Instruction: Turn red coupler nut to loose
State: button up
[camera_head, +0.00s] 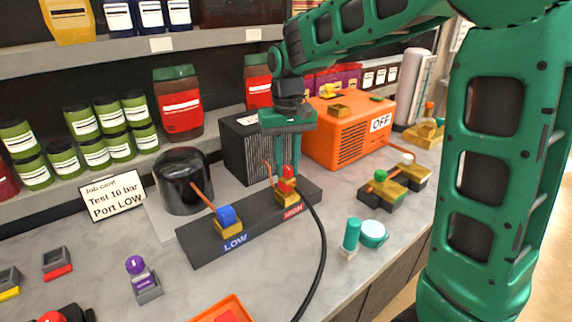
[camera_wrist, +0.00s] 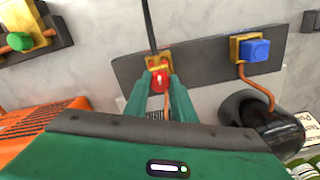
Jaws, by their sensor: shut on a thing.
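The red coupler nut (camera_head: 287,172) sits on a brass block (camera_head: 287,195) at the HIGH end of the dark manifold bar (camera_head: 258,217). My gripper (camera_head: 284,168) reaches down from above with its green fingers at the nut. In the wrist view the red nut (camera_wrist: 159,81) shows between the two fingertips (camera_wrist: 160,80), with a pale mark on its top. The gripper is shut on the nut. A black hose (camera_head: 322,235) runs from the brass block toward the front. The fingers partly hide the nut's sides.
A blue nut (camera_head: 226,215) sits on the LOW port. A black dome (camera_head: 183,181), an orange box marked OFF (camera_head: 345,130) and a finned dark block (camera_head: 245,145) stand close behind. A green-knobbed brass valve (camera_head: 380,177) is at right. Front counter has clear patches.

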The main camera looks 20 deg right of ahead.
aim_at(287, 167)
jog(key=shift+w+n, duration=0.1)
jog(key=shift+n, duration=0.7)
jog(key=o, duration=1.1)
jog(key=shift+c, duration=0.2)
notch_tip(287, 167, up, 11)
jog(key=shift+f, duration=0.15)
jog(key=shift+d, duration=0.1)
